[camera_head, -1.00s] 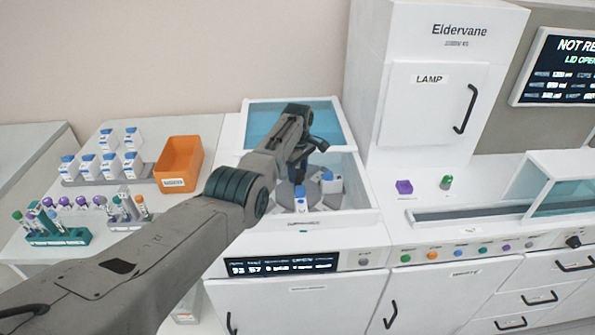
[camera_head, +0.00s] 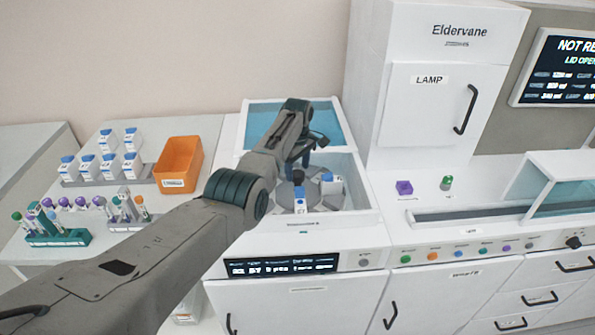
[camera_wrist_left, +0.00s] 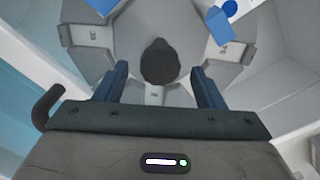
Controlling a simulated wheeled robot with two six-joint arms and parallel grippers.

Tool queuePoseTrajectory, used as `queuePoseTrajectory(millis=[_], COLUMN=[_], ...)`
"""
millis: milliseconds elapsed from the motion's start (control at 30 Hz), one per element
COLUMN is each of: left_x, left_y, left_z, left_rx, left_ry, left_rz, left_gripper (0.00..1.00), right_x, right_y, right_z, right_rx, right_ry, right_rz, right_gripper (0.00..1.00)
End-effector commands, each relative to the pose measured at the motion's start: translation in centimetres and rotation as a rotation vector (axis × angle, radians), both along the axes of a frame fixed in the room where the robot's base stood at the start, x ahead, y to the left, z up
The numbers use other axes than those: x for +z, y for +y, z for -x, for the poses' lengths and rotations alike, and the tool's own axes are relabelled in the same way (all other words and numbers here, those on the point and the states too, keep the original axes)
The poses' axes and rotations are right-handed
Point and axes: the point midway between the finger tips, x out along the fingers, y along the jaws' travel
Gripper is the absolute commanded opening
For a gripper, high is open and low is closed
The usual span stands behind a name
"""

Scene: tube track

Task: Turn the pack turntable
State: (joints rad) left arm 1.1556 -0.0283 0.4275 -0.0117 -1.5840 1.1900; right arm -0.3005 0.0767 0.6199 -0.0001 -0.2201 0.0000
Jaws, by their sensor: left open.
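The pack turntable (camera_head: 284,194) is a grey disc with slots around it, inside the open white bay in the head view. It fills much of the left wrist view (camera_wrist_left: 110,14), with a dark round knob (camera_wrist_left: 160,62) at its centre. A white pack with a blue cap (camera_head: 300,202) stands at its front, and another pack (camera_head: 331,185) is at its right. My left gripper (camera_wrist_left: 159,72) is open over the turntable, its blue fingers on either side of the knob as seen from the wrist. I cannot tell whether they are down around it.
White bay walls (camera_head: 345,217) surround the turntable. An orange bin (camera_head: 178,163), a rack of white packs and a teal tube rack (camera_head: 58,238) stand to the left. A tall white lamp cabinet (camera_head: 430,110) rises at the right behind the bay.

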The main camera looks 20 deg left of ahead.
Motion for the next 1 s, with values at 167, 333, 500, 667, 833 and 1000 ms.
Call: queuePoseTrajectory(millis=[167,333,500,667,833,1000], left_x=[3.5,6.7,8.6,9.1,9.1,10.5], left_y=[0.0,0.1,0.1,0.1,0.1,0.1], left_z=[-0.1,-0.1,-0.1,0.0,0.0,-0.1], left_rx=[0.000,0.000,0.001,0.001,0.001,0.001], left_ry=[-0.007,-0.005,-0.003,-0.001,-0.001,-0.002], left_rz=[0.000,0.000,0.000,-0.001,-0.001,0.000], left_gripper=[0.63,0.63,0.63,0.63,0.63,0.63], right_x=[-0.6,-1.4,-1.8,-1.8,-1.8,-0.5], right_y=[-0.1,-0.1,-0.3,-0.5,-0.5,-0.5], right_z=[0.0,0.0,0.0,0.0,0.0,0.0], right_rx=[0.000,0.001,0.001,0.001,0.001,0.001], right_ry=[0.000,0.000,0.000,0.000,0.000,0.000], right_rz=[0.001,0.002,0.003,0.005,0.005,0.005], right_gripper=[0.36,0.36,0.36,0.36,0.36,0.36])
